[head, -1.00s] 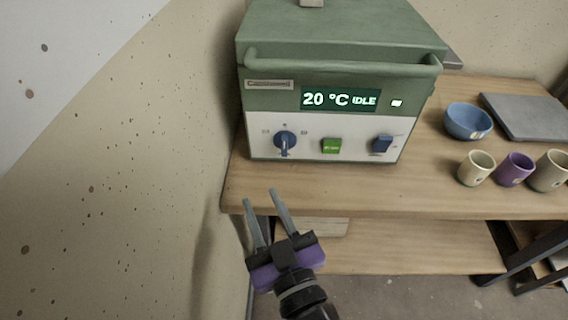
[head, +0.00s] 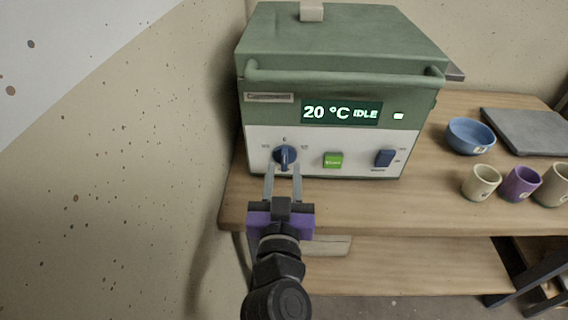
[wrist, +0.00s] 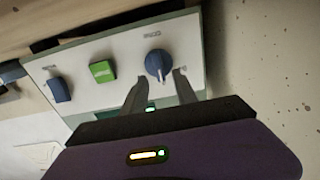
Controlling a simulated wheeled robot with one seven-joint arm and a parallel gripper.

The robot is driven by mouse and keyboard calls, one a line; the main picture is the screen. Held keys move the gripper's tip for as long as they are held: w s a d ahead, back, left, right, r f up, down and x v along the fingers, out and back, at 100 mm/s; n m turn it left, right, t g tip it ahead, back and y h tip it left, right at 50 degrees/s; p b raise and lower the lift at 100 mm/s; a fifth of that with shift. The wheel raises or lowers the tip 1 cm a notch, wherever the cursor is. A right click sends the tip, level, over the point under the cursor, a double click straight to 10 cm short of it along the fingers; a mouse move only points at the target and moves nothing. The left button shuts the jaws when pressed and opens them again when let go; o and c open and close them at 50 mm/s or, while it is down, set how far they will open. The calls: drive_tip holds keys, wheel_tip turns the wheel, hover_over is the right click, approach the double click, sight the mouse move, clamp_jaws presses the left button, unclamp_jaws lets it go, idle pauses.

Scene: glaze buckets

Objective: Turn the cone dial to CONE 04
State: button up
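The kiln (head: 335,60) is a green and white box on the wooden table, its display reading 20 °C IDLE. The cone dial (head: 285,155) is a round blue knob at the left of the white panel, with small labels around it too blurred to read. It also shows in the wrist view (wrist: 157,63). My gripper (head: 283,170) is open, its two grey fingers just in front of and below the dial, one toward each side. In the wrist view the fingertips are near the dial's edge; I cannot tell whether they touch it.
A green button (head: 333,160) and a blue switch (head: 385,158) sit right of the dial. A blue bowl (head: 470,136), several cups including a purple one (head: 521,184), and a grey slab (head: 525,130) stand at the right. The speckled wall (head: 130,200) is close on the left.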

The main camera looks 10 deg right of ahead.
drive_tip(key=shift+x, duration=1.35)
clamp_jaws()
drive_tip(key=n, duration=0.2)
drive_tip(key=n+p, duration=0.1)
drive_tip(key=n, duration=0.1)
drive_tip(key=n+p, duration=0.1)
drive_tip(key=n, duration=0.1)
drive_tip(key=shift+a+n, duration=0.3)
drive_tip(key=shift+a, duration=0.05)
drive_tip(key=n+p, duration=0.1)
drive_tip(key=n, duration=0.1)
drive_tip(key=n+p, duration=0.1)
drive_tip(key=n, duration=0.2)
drive_tip(key=shift+w+a+f, duration=0.1)
drive_tip(key=shift+a+f, duration=0.05)
drive_tip(key=shift+f, duration=0.1)
drive_tip(key=shift+n, duration=0.3)
